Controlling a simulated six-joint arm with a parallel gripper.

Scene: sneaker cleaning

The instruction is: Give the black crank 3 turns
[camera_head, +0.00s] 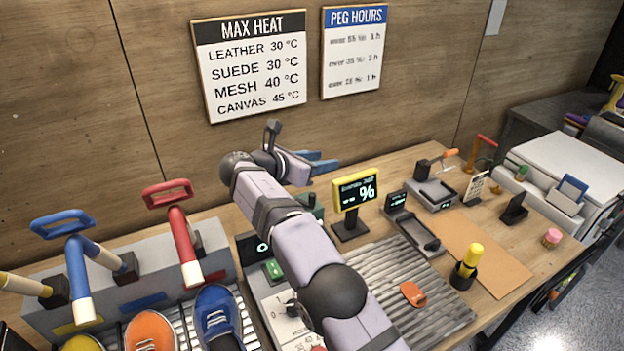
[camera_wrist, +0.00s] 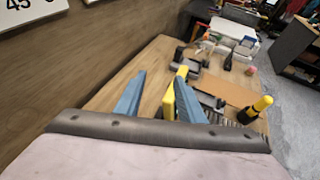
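My gripper (camera_head: 327,161) is raised above the back of the bench, near the wooden wall. In the wrist view its two blue fingers (camera_wrist: 161,76) stand apart with a gap between them, and I see nothing held. I cannot make out a black crank for certain in either view. My arm covers part of the bench, including most of a green device (camera_head: 312,203) behind it. The yellow-framed display (camera_head: 356,190) stands to the right of and below my gripper; it also shows beyond the fingers in the wrist view (camera_wrist: 168,103).
Red (camera_head: 180,230) and blue-handled (camera_head: 75,265) posts and several sneakers (camera_head: 216,312) fill the left. A ribbed grey mat (camera_head: 425,305), an orange piece (camera_head: 413,294), a yellow-topped holder (camera_head: 467,268) and a grey tray with a black block (camera_head: 432,190) lie right. The tan mat (camera_head: 480,250) is largely clear.

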